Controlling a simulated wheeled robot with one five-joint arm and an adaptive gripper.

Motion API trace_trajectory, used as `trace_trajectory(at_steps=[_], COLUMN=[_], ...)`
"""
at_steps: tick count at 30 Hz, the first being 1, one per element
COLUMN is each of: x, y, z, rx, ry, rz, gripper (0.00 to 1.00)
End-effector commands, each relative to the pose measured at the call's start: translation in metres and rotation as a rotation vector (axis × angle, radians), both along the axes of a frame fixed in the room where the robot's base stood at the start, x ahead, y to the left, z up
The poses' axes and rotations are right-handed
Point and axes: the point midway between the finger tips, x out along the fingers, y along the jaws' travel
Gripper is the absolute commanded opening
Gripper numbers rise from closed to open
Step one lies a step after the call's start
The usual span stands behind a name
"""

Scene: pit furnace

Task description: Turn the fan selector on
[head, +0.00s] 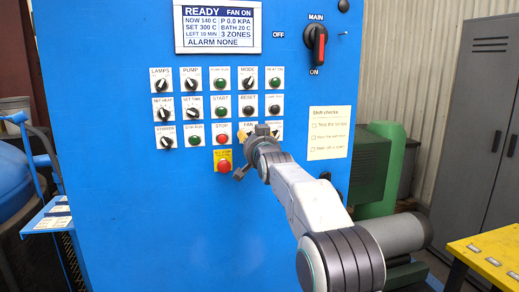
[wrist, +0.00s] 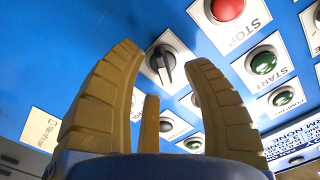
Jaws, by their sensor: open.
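The fan selector is a black rotary knob on a white plate on the blue panel. In the wrist view the knob (wrist: 163,64) shows between my open fingers, its handle close to upright in the picture. In the head view its plate (head: 248,127) is labelled FAN, and my gripper (head: 247,135) hides most of the knob. My gripper is in front of it with no grip on it; contact cannot be told. The display (head: 218,27) at the panel's top reads READY and FAN ON.
The red STOP button (head: 222,139) is just left of my gripper, with a red emergency button (head: 223,167) on yellow below it. RESET (head: 248,110) is just above. The main switch (head: 316,43) is at upper right. A yellow table (head: 490,250) stands at lower right.

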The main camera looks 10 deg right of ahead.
Motion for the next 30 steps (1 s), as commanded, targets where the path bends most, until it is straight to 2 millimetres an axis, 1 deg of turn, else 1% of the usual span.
trace_trajectory(at_steps=[15,21,25,30], x=[-0.064,-0.086,-0.096,-0.103], y=[0.001,0.001,0.001,0.001], z=[0.001,0.001,0.000,0.000], rx=[0.000,0.000,0.000,0.000], ry=[-0.001,-0.002,-0.001,-0.001], rz=[0.000,0.001,0.001,0.001], gripper=[0.45,0.45,0.45,0.45])
